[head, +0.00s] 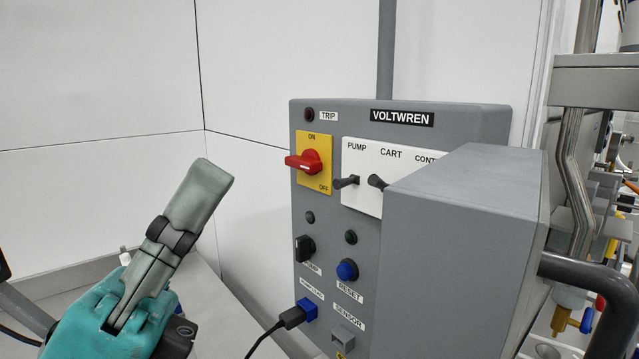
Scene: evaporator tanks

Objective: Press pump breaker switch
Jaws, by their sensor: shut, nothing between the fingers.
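The grey control panel marked VOLTWREN (480,122) stands upright right of centre in the head view. Its pump breaker switch (346,182) is a dark toggle under the label PUMP on a white plate, with its lever sticking out toward the left. A second dark toggle (378,182) sits beside it under CART. A third label, CONT..., is partly hidden. My gripper (212,170) is at the left, pointing up and to the right, its grey-green fingers shut with nothing between them. It appears left of the panel and clear of the switch.
A grey box (460,240) juts out in front and covers the panel's right part. A red rotary handle (304,162) on a yellow plate sits left of the toggles. A blue reset button (347,270) and a plugged black cable (290,318) are lower. Pipework stands at right.

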